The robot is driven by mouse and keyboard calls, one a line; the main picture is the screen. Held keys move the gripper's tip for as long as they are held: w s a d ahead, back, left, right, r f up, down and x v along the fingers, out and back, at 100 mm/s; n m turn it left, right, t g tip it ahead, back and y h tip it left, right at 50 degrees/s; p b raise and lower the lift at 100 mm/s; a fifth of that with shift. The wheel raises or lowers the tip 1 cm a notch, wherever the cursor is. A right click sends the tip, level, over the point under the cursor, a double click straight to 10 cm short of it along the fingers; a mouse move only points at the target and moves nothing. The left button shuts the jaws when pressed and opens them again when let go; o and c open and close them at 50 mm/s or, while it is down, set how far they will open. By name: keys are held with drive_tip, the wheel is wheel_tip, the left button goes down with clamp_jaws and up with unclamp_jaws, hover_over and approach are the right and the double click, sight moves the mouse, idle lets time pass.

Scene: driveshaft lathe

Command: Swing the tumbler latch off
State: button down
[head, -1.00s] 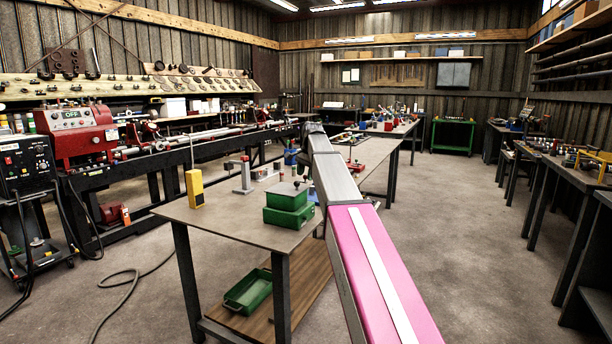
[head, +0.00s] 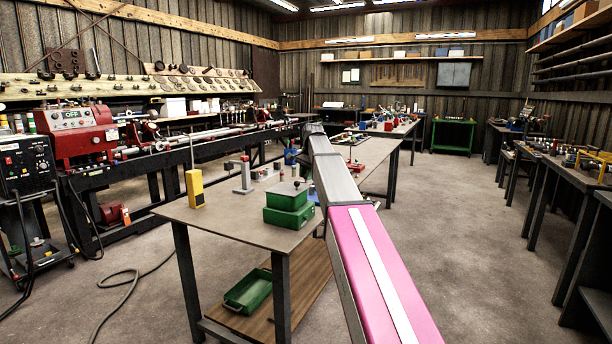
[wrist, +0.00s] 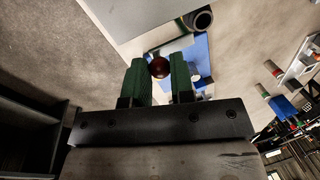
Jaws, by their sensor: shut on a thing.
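In the wrist view a dark red ball knob (wrist: 160,67) sits between the green finger pads of my gripper (wrist: 158,74), which is shut on it. A blue body (wrist: 202,54) with pale parts lies just beyond the knob. The knob looks like the handle of the tumbler latch, but the rest of the latch cannot be made out.
The near table (head: 225,221) carries green boxes (head: 288,203), a yellow device (head: 195,188) and a grey stand (head: 243,175). A red lathe (head: 76,134) stands at the left. A dark round ring (wrist: 199,19) shows near the blue body. The floor at the right is clear.

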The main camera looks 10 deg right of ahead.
drive_tip(key=c, duration=1)
unclamp_jaws()
drive_tip(key=shift+r, duration=0.1)
drive_tip(key=r, duration=0.3)
drive_tip(key=s+d+r, duration=0.1)
drive_tip(key=r, duration=0.6)
drive_tip(key=shift+s+d+r, duration=0.2)
